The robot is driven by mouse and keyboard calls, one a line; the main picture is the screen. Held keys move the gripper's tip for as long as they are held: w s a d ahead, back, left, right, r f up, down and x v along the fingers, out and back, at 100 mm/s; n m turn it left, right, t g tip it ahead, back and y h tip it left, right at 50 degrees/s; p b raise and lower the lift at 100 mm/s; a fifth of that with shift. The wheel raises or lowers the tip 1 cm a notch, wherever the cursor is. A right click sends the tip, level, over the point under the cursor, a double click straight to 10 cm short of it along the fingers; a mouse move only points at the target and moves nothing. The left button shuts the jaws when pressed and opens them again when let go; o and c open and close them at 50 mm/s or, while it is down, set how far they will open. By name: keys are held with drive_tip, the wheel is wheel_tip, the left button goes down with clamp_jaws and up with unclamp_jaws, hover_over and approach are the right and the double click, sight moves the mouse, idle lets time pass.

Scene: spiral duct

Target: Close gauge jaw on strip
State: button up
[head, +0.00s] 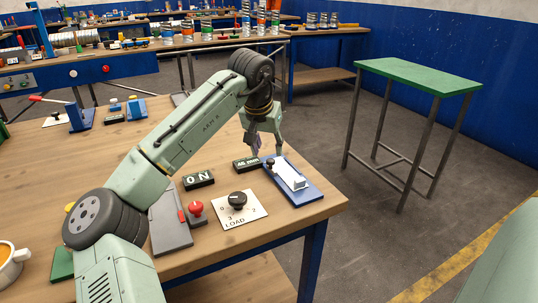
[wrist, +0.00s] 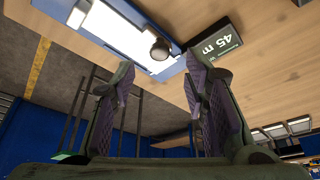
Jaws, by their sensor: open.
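The gauge is a blue plate (head: 309,193) with a white strip or block (head: 291,174) along it and a small dark knob (head: 270,163) at its far left end. My gripper (head: 267,150) is just above and beyond the knob end, pointing down. In the wrist view, my gripper (wrist: 157,82) is open with nothing between its fingers. The dark round knob (wrist: 160,49) shows ahead of the gap between them, apart from both. The white part (wrist: 128,43) and blue plate (wrist: 178,12) lie behind the knob. I cannot tell where the jaw meets the strip.
An ON sign (head: 198,179), a red button (head: 196,209) and a LOAD dial (head: 238,199) are nearby. The table edge is close on the right.

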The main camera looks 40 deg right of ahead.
drive_tip(key=v, duration=0.7)
idle(0.4)
